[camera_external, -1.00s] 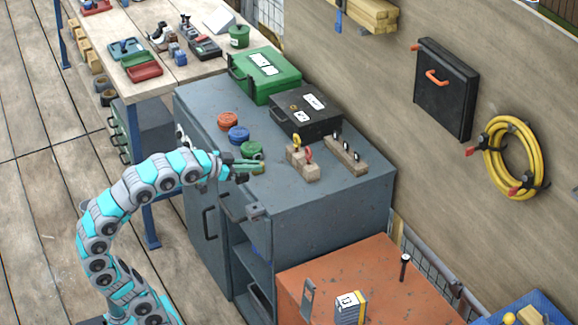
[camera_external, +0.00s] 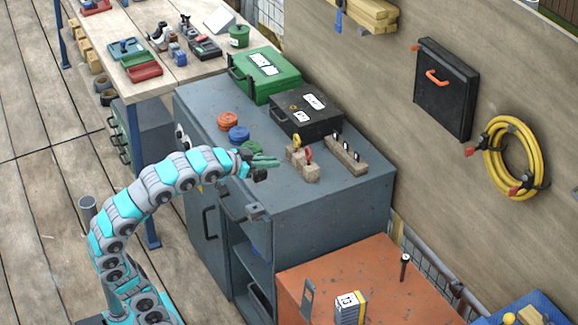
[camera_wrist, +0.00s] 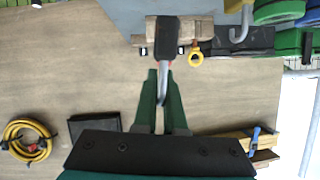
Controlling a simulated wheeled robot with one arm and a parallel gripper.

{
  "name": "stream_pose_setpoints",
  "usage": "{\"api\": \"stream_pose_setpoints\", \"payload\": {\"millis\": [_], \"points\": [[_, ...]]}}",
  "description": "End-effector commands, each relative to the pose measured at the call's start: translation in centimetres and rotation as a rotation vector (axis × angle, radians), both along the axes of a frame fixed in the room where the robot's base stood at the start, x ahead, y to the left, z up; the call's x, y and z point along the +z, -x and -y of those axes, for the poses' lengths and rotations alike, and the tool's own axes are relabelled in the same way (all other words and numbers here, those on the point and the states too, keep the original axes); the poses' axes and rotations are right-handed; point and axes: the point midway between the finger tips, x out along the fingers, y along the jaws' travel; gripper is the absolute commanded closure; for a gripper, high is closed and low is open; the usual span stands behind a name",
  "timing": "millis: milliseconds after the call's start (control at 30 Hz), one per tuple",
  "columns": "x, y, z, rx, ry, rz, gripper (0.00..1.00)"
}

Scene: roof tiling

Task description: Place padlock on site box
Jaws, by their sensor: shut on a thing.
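The padlock (camera_wrist: 166,38) has a black body and a grey shackle in the wrist view. My gripper (camera_wrist: 161,78) has its green fingers closed around the shackle. In the external view my gripper (camera_external: 277,161) is above the front left part of the large grey cabinet's top (camera_external: 345,195); the padlock is too small to make out clearly there. No label tells which box is the site box. A black case (camera_external: 305,112) and a green case (camera_external: 265,75) with white labels lie on the cabinet top.
Wooden blocks (camera_external: 347,158) with yellow and red hook-like pieces stand right of my gripper. Red (camera_external: 228,120), blue and green round items lie behind it. An orange-topped cabinet (camera_external: 385,280) stands in front. The cabinet top's right front is clear.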

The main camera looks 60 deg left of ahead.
Motion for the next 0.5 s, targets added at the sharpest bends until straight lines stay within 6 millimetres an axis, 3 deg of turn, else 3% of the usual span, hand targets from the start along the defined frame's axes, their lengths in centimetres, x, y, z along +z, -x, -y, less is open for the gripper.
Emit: {"api": "stream_pose_setpoints", "payload": {"millis": [33, 233, 500], "points": [[-0.2, -1.8, 0.6, 0.006, 0.003, -0.005, 1.0], [-1.1, -8.0, 3.7, 0.014, 0.03, 0.003, 1.0], [-4.3, -15.8, 8.5, -0.002, 0.066, 0.006, 1.0]]}}
